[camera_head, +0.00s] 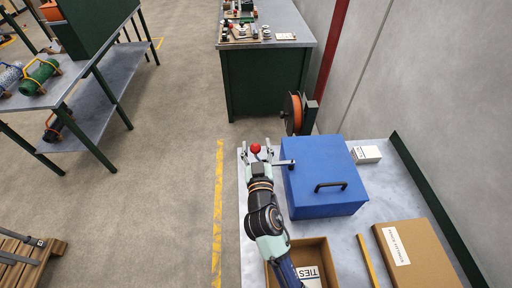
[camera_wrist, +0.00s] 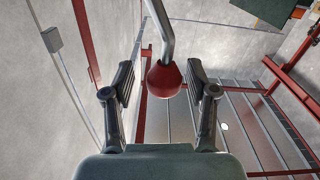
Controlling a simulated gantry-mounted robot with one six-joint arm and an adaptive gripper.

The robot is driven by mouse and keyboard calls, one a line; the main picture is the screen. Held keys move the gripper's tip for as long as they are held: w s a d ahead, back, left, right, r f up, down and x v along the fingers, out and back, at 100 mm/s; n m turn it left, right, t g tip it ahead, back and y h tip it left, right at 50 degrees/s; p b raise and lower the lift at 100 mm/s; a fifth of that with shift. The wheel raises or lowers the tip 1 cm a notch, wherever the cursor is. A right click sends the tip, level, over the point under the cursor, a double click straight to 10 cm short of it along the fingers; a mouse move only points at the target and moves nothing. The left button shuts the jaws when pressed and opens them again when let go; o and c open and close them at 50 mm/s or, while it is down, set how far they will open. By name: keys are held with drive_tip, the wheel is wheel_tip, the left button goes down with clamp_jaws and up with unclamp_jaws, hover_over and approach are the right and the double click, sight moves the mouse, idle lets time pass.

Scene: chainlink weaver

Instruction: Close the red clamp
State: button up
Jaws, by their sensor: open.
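A red ball-shaped knob (camera_head: 255,148) shows at the tip of my gripper (camera_head: 257,152), at the left end of the grey workbench beside the blue box. In the wrist view the red knob (camera_wrist: 164,78) sits on the end of a bent grey metal rod (camera_wrist: 162,30). My gripper (camera_wrist: 158,82) is open, with one finger on each side of the knob and a visible gap on both sides. The rest of the clamp, its base and jaws, is hidden or cannot be made out.
A blue box (camera_head: 322,178) with a black handle stands just right of my gripper. An open cardboard box (camera_head: 329,256), a flat carton (camera_head: 412,255) and a white box (camera_head: 366,154) share the bench. An orange reel (camera_head: 292,113) stands behind.

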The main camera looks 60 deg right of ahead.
drive_tip(key=v, duration=1.2)
drive_tip(key=shift+w+f, duration=0.1)
drive_tip(key=w+a+r+n+t+y, duration=0.25)
drive_tip(key=w+a+y, duration=0.25)
drive_tip(key=a, duration=0.4)
drive_tip(key=w+a+r+n+t+y, duration=0.1)
drive_tip(key=w+a+n+y, duration=0.3)
drive_tip(key=a, duration=0.5)
drive_tip(key=a+r+n+y, duration=0.3)
drive_tip(key=a+n+y, duration=0.3)
drive_tip(key=a, duration=0.8)
wheel_tip(320, 180, up, 23)
drive_tip(key=d+m+p, duration=0.1)
drive_tip(key=m+p, duration=0.1)
drive_tip(key=p, duration=2.2)
drive_tip(key=shift+w+d, duration=0.15)
drive_tip(key=shift+w, duration=0.2)
